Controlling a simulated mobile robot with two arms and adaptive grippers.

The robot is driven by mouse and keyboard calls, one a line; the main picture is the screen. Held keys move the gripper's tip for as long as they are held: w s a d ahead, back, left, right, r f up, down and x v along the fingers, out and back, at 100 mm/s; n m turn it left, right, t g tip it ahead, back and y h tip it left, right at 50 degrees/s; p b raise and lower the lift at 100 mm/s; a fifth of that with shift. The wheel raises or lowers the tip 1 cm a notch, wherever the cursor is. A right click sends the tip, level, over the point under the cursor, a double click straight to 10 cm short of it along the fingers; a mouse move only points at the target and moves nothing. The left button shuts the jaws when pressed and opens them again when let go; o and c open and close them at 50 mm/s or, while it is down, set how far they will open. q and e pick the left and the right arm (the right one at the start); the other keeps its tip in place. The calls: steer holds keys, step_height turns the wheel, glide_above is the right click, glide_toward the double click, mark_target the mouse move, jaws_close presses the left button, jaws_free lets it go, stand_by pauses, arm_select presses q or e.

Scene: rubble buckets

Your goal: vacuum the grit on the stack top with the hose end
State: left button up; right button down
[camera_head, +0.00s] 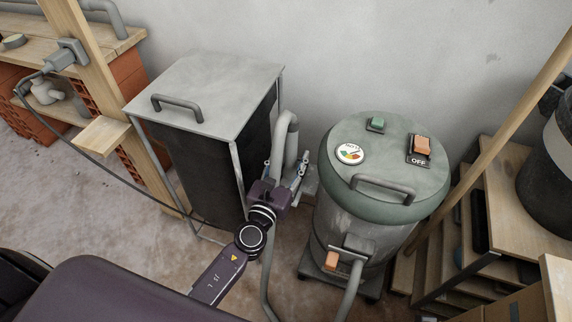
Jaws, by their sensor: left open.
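The vacuum (370,215) is a grey drum with a green lid, a round gauge (350,154) and an orange switch marked OFF (421,146). A grey hose (349,290) leaves its front port and runs down out of view. A bent grey tube (287,126), which looks like the hose end, stands upright against the metal cabinet's right side. My left gripper (285,172) is open, with its fingers on either side of this tube; I cannot tell whether they touch it. I cannot make out the stack top or grit for sure. My right gripper is not in view.
The metal cabinet (215,75) with a handled lid stands left of the vacuum. A wooden post (100,75) and brick-supported shelves are at left, with a dark cable (90,160) hanging across. Wooden steps (515,190), a leaning pole and a dark bucket crowd the right.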

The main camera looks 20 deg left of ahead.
arm_select(q)
steer(key=shift+w, duration=0.25)
jaws_close()
stand_by(0.5)
